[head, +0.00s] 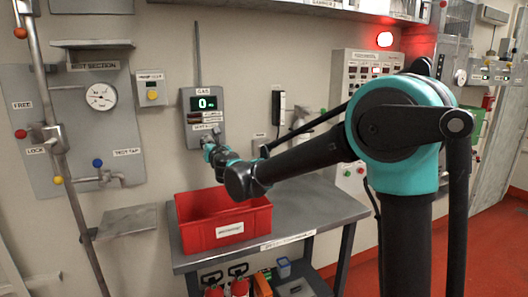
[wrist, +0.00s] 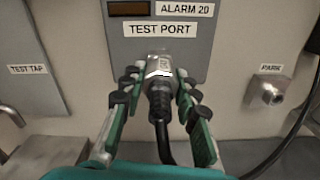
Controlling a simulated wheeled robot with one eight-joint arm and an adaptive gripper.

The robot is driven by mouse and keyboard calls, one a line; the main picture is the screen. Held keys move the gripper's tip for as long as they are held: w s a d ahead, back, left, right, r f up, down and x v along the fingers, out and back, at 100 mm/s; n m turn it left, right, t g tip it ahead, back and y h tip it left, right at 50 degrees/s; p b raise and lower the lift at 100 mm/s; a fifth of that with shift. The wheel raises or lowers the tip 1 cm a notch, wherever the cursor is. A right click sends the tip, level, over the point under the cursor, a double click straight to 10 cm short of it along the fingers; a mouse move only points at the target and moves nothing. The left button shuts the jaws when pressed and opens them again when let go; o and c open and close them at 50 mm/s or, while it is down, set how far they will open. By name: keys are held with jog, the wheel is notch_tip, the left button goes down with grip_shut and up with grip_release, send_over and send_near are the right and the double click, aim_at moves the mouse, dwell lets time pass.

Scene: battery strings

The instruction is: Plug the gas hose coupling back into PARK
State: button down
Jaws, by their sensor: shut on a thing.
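The gas hose coupling (wrist: 159,88) is a metal and black connector with a black hose running down from it. In the wrist view it sits at the port under the TEST PORT label (wrist: 160,29). My gripper (wrist: 158,75) has its fingers on both sides of the coupling, shut on it. In the head view my gripper (head: 211,148) is at the bottom of the grey GAS unit (head: 204,116), and the coupling cannot be made out there. The PARK socket (wrist: 267,88), a metal fitting under the PARK label (wrist: 271,69), is empty at the right of the wrist view.
A red bin (head: 222,220) stands on the grey metal table (head: 318,208) below my arm. A TEST TAP panel (wrist: 29,62) is to the left of the unit. A black cable (wrist: 306,100) hangs at the right. A red lamp (head: 385,39) glows above a control cabinet.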

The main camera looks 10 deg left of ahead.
jog(key=shift+v, duration=1.65)
jog(key=shift+v, duration=2.5)
